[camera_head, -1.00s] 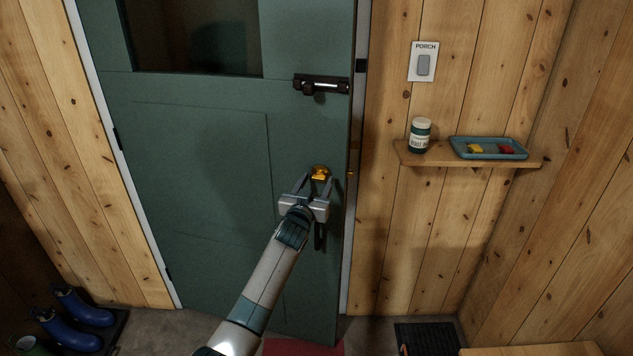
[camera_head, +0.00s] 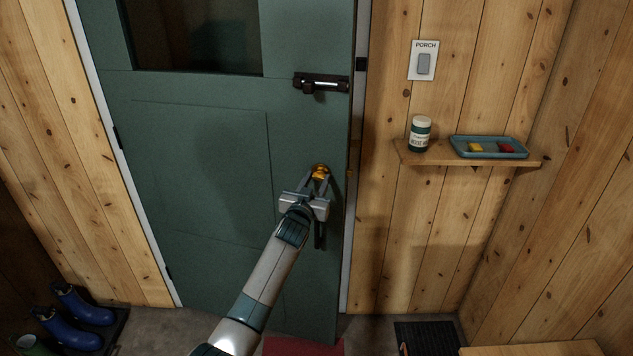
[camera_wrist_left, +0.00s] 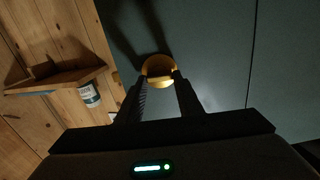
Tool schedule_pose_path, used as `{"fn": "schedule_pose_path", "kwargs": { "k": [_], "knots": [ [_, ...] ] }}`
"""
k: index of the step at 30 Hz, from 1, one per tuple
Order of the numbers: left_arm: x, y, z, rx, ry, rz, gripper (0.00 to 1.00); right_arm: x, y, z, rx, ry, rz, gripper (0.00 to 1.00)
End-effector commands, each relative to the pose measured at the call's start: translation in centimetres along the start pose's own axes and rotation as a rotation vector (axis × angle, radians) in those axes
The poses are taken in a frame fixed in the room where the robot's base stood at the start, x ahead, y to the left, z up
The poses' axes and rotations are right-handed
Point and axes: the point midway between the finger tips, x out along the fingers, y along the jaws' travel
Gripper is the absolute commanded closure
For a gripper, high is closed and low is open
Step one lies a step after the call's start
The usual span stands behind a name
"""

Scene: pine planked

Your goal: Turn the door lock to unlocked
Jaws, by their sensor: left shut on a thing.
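The door lock (camera_head: 320,168) is a small brass turn-piece on a round brass plate, near the right edge of the green door (camera_head: 200,180). My left gripper (camera_head: 319,182) reaches up to it from below, its fingers shut on the brass piece. In the left wrist view the brass lock (camera_wrist_left: 158,66) shows between and just beyond the fingertips (camera_wrist_left: 161,82). The fingers partly hide the turn-piece, so I cannot tell its exact angle. My right gripper is not in view.
A dark slide bolt (camera_head: 320,83) sits higher on the door. A dark handle (camera_head: 319,236) hangs below the lock, partly behind my gripper. To the right are a porch switch (camera_head: 424,62) and a shelf (camera_head: 405,155) with a jar (camera_head: 420,134) and a tray (camera_head: 460,150).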

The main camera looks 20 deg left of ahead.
Motion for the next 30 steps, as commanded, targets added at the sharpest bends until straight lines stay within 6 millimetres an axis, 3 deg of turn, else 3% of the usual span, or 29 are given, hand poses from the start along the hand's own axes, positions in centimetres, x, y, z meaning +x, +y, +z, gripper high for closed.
{"fn": "schedule_pose_path", "kwargs": {
  "k": [11,30],
  "knots": [
    [0.01,0.10,0.04,0.237,0.000,0.000,0.90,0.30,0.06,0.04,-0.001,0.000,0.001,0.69],
    [0.01,0.32,0.15,0.840,0.001,0.000,0.90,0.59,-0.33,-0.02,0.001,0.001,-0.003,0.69]
  ]
}}
